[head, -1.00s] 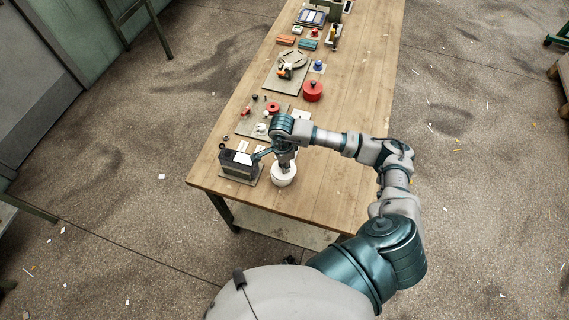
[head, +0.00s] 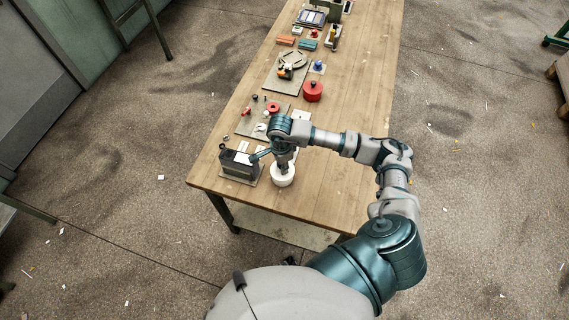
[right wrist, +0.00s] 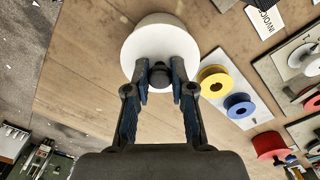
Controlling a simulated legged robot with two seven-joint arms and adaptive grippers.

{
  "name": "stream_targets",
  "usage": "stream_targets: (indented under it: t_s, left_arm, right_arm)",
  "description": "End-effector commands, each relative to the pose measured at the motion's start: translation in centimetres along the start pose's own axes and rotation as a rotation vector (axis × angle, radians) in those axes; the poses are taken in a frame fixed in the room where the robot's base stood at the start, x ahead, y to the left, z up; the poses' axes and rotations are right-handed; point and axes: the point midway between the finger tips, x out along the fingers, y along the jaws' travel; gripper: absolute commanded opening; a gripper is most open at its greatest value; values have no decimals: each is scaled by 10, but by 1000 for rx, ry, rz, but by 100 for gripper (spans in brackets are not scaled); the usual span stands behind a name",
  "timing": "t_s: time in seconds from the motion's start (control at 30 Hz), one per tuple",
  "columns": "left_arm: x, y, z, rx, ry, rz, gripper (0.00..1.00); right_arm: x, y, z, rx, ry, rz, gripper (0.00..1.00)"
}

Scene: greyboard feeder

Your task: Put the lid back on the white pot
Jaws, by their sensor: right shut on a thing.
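The white pot (head: 282,180) stands near the front left of the table, partly hidden under my right gripper (head: 284,164). In the right wrist view, my right gripper (right wrist: 160,76) is shut on the dark knob of the white lid (right wrist: 150,47). The lid lies over the pot, and a pale edge shows past its far side. I cannot tell whether the lid is fully seated on the rim. My left gripper is not in view.
A dark grey box-shaped device (head: 239,165) stands just left of the pot. A red round container (head: 312,91) and boards with small parts lie farther up the table. Yellow (right wrist: 215,81) and blue (right wrist: 239,105) spools show in the right wrist view. The table right of the pot is clear.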

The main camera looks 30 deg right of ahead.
Motion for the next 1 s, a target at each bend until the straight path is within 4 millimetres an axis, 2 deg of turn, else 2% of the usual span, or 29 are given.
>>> stream_targets:
  t_s: [0.43,0.47,0.53,0.57,0.77,0.87,1.0]
  left_arm:
    - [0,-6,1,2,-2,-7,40]
    - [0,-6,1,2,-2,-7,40]
    - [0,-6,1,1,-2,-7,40]
    - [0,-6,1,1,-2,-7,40]
    - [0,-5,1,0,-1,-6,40]
    - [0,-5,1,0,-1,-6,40]
    - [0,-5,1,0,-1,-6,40]
  right_arm:
    - [0,0,0,0,-2,0,0]
    - [0,0,0,0,-2,0,30]
    - [0,0,0,0,-2,0,48]
    - [0,0,0,0,-2,0,52]
    - [0,0,0,0,-1,0,52]
    - [0,0,1,0,-1,0,75]
    - [0,0,0,0,-1,0,77]
